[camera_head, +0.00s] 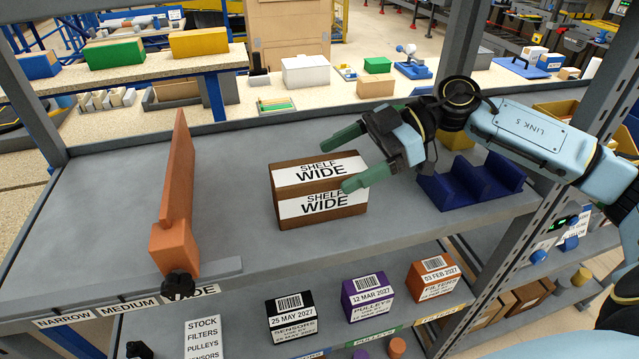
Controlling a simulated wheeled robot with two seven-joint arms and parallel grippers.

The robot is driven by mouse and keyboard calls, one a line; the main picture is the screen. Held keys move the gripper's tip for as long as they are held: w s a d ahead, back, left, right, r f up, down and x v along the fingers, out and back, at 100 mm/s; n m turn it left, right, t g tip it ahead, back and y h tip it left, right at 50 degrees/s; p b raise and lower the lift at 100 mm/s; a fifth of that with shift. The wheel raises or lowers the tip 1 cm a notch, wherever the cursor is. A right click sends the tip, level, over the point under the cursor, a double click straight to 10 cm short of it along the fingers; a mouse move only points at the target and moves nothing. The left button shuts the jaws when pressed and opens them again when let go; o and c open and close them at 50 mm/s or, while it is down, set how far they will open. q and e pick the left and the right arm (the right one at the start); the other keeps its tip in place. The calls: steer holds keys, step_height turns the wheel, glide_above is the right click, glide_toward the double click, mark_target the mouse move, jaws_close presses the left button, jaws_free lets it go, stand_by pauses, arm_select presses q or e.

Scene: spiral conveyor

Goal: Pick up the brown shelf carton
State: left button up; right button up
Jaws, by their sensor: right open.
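The brown shelf carton (290,207) sits on the grey upper shelf, with white labels reading "SHELF WIDE" on its top and front. My right gripper (333,166) reaches in from the right with its green fingers spread apart. One finger shows beyond the carton's far edge, and the other overlaps its right end in the picture. I cannot tell whether either finger touches the carton. The jaws are open and hold nothing. My left gripper is not in view.
An orange upright divider (177,195) stands left of the carton on the grey shelf (105,205). A dark blue slotted holder (472,185) lies to the right, under my right arm. Labelled black, purple and orange boxes stand on the shelf below. Grey posts flank the shelf.

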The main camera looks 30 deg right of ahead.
steer(key=shift+x, duration=1.35)
steer(key=c, duration=1.3)
steer(key=shift+o, duration=0.2)
steer(key=shift+r, duration=0.1)
steer(key=shift+d+r, duration=0.1)
steer(key=shift+r, duration=0.7)
step_height(320, 180, up, 2)
steer(key=shift+r, duration=0.1)
steer(key=s+a+p, duration=0.4)
steer(key=s+p, duration=0.6)
steer(key=s, duration=0.7)
steer(key=shift+s+p, duration=0.25)
steer(key=shift+p, duration=0.15)
